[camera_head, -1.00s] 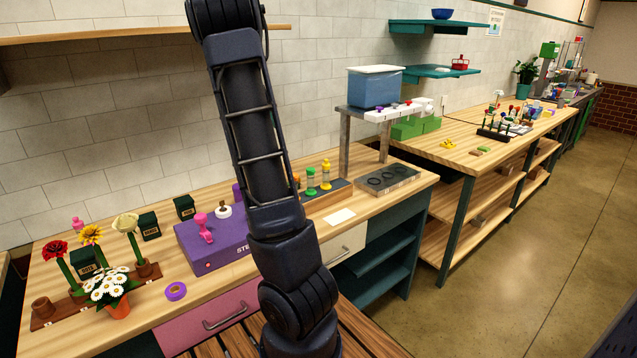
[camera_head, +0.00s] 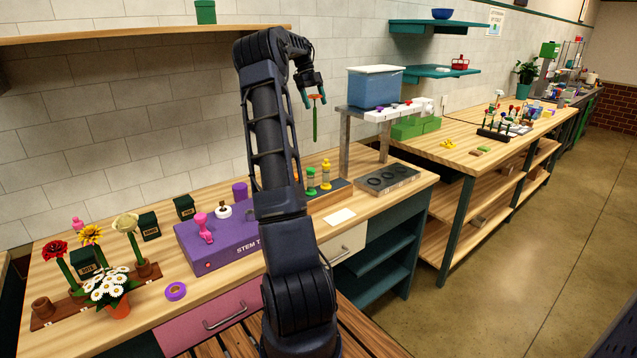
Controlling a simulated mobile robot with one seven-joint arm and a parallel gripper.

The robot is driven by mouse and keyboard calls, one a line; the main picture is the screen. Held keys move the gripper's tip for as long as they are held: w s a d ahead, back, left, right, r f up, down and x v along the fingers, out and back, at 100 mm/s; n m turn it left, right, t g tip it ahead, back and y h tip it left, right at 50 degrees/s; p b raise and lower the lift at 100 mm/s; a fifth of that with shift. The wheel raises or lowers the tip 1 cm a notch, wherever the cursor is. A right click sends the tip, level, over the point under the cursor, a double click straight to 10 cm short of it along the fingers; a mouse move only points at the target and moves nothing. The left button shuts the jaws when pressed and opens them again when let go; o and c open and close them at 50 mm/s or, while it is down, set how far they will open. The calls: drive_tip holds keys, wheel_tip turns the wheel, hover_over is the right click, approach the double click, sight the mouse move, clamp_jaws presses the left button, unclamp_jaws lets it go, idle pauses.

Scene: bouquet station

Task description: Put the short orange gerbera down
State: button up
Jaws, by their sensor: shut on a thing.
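My gripper (camera_head: 314,100) is shut on the short orange gerbera (camera_head: 315,122), just below its orange head. The green stem hangs straight down in the air. It is above the back of the wooden bench (camera_head: 375,215), to the left of the metal-legged stand. The stem's lower end appears clear of everything beneath it. The finger contact is small in the view.
A brown rack (camera_head: 75,305) at front left holds red, yellow and cream flowers. A daisy pot (camera_head: 118,308) stands before it. A purple box (camera_head: 218,243), bottles (camera_head: 311,180), a grey holed block (camera_head: 388,179) and a stand (camera_head: 345,142) occupy the bench. A white card (camera_head: 340,217) lies right of my arm.

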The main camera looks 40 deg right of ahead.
drive_tip(key=shift+w+d+m+y, duration=0.15)
drive_tip(key=shift+d+m+y, duration=0.35)
drive_tip(key=shift+d+m, duration=0.6)
wheel_tip(320, 180, down, 20)
drive_tip(key=shift+f, duration=0.15)
drive_tip(key=o, duration=0.9)
